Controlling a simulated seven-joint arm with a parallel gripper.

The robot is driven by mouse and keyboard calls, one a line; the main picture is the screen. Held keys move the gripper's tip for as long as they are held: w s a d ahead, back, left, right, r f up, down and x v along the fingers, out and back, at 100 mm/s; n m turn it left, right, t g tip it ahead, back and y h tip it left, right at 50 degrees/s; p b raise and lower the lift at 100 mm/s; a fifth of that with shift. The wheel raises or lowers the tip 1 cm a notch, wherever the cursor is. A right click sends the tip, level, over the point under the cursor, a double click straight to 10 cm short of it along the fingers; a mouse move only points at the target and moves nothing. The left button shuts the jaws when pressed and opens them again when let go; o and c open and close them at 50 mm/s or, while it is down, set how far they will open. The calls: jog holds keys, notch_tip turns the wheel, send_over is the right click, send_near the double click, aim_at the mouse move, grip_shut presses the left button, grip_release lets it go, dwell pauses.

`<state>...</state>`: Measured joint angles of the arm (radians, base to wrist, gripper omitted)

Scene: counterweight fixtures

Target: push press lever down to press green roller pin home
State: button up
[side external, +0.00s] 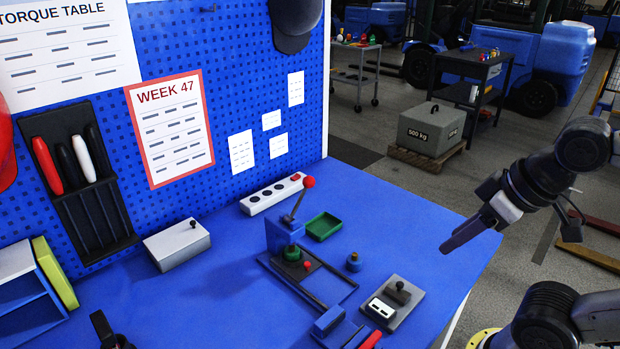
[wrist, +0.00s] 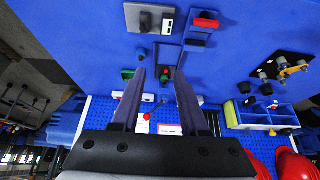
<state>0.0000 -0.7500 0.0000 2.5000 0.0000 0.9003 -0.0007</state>
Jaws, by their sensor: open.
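The press (side external: 281,236) is a blue block over a dark base plate on the blue bench. Its lever (side external: 296,206) slants up and right to a red knob (side external: 309,182). The red knob also shows between my fingers in the wrist view (wrist: 147,117). A green round piece (side external: 291,253), which looks like the roller pin, sits under the press block; how deep it is seated I cannot tell. My gripper (side external: 449,245) is open and empty, above the bench's right side, well apart from the lever. Its two fingers show spread in the wrist view (wrist: 159,77).
A green tray (side external: 323,226) lies behind the press, with a white socket strip (side external: 272,195) further back. A blue peg (side external: 353,262) and a grey fixture (side external: 393,303) stand to the right. A grey box (side external: 176,245) is left.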

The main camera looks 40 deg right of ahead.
jog(key=shift+s+f, duration=0.15)
jog(key=shift+s, duration=0.05)
jog(key=shift+c, duration=1.1)
jog(key=shift+s+r+g, duration=0.25)
jog(key=shift+g, duration=0.05)
jog(key=shift+c, duration=1.2)
jog(key=r, duration=0.2)
jog(key=w+r, duration=0.1)
jog(key=r, duration=0.1)
jog(key=shift+w+r, duration=0.1)
jog(key=shift+r, duration=0.3)
grip_shut()
jog(key=w+r+g, duration=0.1)
jog(key=w+r, duration=0.4)
jog(key=w, duration=0.3)
jog(key=w+d+r+g, duration=0.1)
jog(key=w+r, duration=0.3)
jog(key=w, duration=0.3)
jog(key=w+r+g, duration=0.1)
jog(key=w+r, duration=0.4)
jog(key=w, duration=0.3)
jog(key=w+d+f+g, duration=0.1)
jog(key=w+f+g, duration=0.2)
jog(key=w+f, duration=1.1)
jog(key=shift+w+d+f, duration=0.2)
jog(key=shift+f, duration=0.7)
